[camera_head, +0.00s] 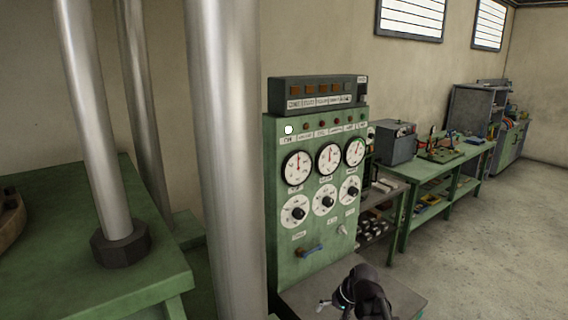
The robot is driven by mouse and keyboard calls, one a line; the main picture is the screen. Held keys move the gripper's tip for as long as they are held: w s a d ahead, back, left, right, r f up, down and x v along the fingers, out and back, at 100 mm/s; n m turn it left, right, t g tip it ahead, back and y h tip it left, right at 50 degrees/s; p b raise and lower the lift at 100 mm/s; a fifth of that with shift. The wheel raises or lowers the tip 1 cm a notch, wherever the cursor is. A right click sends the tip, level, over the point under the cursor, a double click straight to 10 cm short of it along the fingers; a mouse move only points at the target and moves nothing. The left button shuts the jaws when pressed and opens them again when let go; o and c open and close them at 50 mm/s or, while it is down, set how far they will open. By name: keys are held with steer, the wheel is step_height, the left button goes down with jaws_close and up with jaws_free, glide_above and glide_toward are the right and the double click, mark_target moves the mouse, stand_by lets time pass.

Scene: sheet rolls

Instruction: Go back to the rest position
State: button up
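A black and grey end part of my arm (362,295) shows at the bottom edge, right of centre, in front of the green control panel's base. It is small, dark and cut off by the frame. I cannot make out my gripper's fingers, so I cannot tell whether it is open or shut. Nothing held is visible.
A green control panel (283,225) with dials and gauges stands at centre. Thick metal columns (228,150) rise at left beside a green machine bed (80,265). A green workbench (430,168) runs along the wall at right. The floor (490,240) at right is clear.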

steer(key=s+d+f+n+g+h, duration=0.1)
steer(key=s+d+n+g+h, duration=0.1)
steer(key=s, duration=0.7)
steer(key=shift+d+f+h, duration=0.35)
steer(key=shift+d+h, duration=0.35)
steer(key=shift+h, duration=0.4)
